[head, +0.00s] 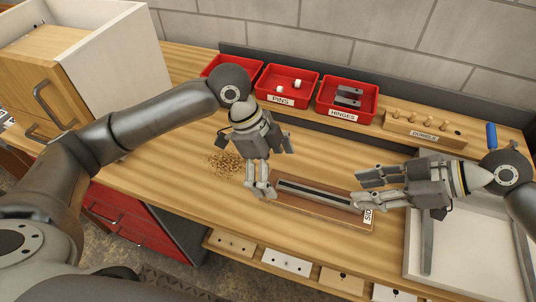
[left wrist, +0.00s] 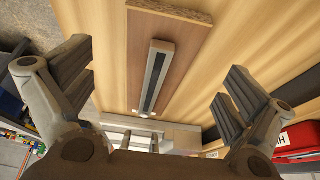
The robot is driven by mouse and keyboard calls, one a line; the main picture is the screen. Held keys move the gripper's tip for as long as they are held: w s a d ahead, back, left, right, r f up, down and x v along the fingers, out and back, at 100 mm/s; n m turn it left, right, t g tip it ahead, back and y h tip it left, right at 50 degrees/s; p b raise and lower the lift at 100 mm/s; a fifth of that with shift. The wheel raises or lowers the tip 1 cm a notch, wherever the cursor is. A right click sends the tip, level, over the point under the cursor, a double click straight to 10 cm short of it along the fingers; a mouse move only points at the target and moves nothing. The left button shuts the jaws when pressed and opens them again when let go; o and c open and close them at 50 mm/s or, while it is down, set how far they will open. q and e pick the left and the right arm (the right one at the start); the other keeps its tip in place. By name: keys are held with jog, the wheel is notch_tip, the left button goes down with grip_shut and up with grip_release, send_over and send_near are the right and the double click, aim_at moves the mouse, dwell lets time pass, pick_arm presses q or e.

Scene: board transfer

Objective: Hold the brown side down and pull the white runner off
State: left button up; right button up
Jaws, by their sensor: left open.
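The brown side (head: 345,213) lies flat on the bench, with a label on its right end. The white runner (head: 318,193), a slim pale rail with a dark channel, lies lengthwise on it. In the left wrist view the runner (left wrist: 157,78) lies along the brown side (left wrist: 190,34). My left gripper (head: 275,165) is open above the left end of the side, with nothing between its fingers. My right gripper (head: 361,189) has its fingers spread at the right end of the side and partly hides that end. Whether it touches the runner I cannot tell.
Red bins (head: 286,88) for pins and hinges stand along the back, beside a wooden dowel block (head: 424,128). A wood-chip pile (head: 226,164) lies left of the side. A white tray (head: 462,285) is at right. A cabinet (head: 112,60) stands at back left.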

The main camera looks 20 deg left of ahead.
aim_at(319, 194)
pick_arm(q)
jog(key=shift+x, duration=2.55)
jog(key=c, duration=1.3)
pick_arm(e)
jog(key=shift+o, duration=0.3)
pick_arm(q)
jog(key=shift+o, duration=0.2)
pick_arm(e)
jog(key=shift+a, duration=0.35)
jog(key=a+h, duration=0.2)
jog(key=a+g+h, duration=0.1)
jog(key=a+h, duration=0.1)
jog(key=a, duration=0.1)
jog(key=s+a+r+g+h, duration=0.1)
jog(key=a, duration=0.1)
jog(key=shift+a+n+h, duration=0.3)
jog(key=shift+n+h, duration=0.1)
jog(key=shift+w+a+r+t+h, duration=0.1)
jog(key=shift+a+r+t+h, duration=0.15)
jog(key=shift+h, duration=0.35)
jog(key=shift+w+a+r+t+h, duration=0.1)
jog(key=shift+a+r+t+h, duration=0.1)
jog(key=shift+h, duration=0.4)
jog(key=shift+w+r+m+t+h, duration=0.2)
jog(key=shift+t+h, duration=0.1)
jog(key=shift+h, duration=0.25)
jog(key=shift+w+r+m+t+h, duration=0.1)
jog(key=shift+m+t+h, duration=0.15)
jog(key=shift+h, duration=0.3)
jog(key=shift+f, duration=4.2)
